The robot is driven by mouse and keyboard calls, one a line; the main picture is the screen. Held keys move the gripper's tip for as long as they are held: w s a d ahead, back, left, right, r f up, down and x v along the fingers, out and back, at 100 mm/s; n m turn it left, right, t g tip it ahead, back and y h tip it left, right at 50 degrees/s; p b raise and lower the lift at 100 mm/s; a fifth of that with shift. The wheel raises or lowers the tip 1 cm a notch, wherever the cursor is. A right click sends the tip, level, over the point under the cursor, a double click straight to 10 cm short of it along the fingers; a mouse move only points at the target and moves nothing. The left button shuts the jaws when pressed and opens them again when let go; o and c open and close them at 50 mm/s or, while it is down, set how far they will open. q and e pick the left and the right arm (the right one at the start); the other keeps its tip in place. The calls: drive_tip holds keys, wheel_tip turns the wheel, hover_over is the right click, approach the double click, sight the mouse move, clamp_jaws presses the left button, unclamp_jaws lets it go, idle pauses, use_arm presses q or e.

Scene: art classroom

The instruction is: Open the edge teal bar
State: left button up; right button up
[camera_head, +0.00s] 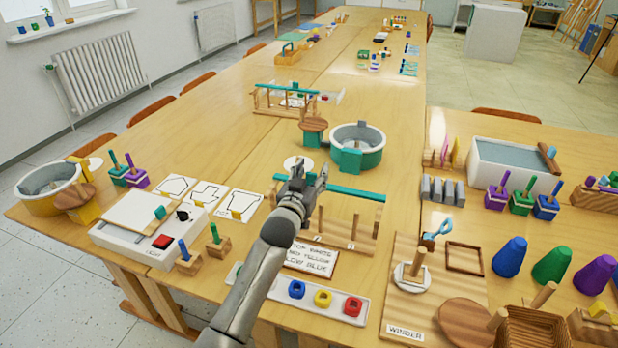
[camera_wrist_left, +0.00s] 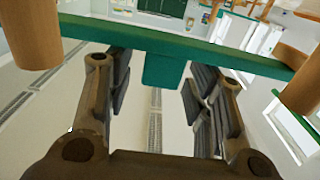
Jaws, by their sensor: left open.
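The teal bar (camera_head: 355,193) lies across the top of a wooden peg rack (camera_head: 362,240) near the middle of the table. My left gripper (camera_head: 310,180) is at the bar in the head view and hides part of its middle. In the left wrist view the teal bar (camera_wrist_left: 230,58) crosses the picture between two wooden posts. A teal tab (camera_wrist_left: 164,71) hangs from it, seen in the gap between the fingers of my open left gripper (camera_wrist_left: 158,95). I cannot tell whether the fingers touch the tab. My right gripper is not in view.
A round teal-sided tub (camera_head: 358,150) stands behind the rack. A printed card (camera_head: 310,259) and a white tray (camera_head: 347,316) with coloured rings lie in front. A light box (camera_head: 143,239) is on the left, and the winder board (camera_head: 455,270) on the right.

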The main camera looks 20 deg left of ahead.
use_arm(q)
drive_tip(key=s, duration=1.2)
drive_tip(key=shift+a, duration=0.2)
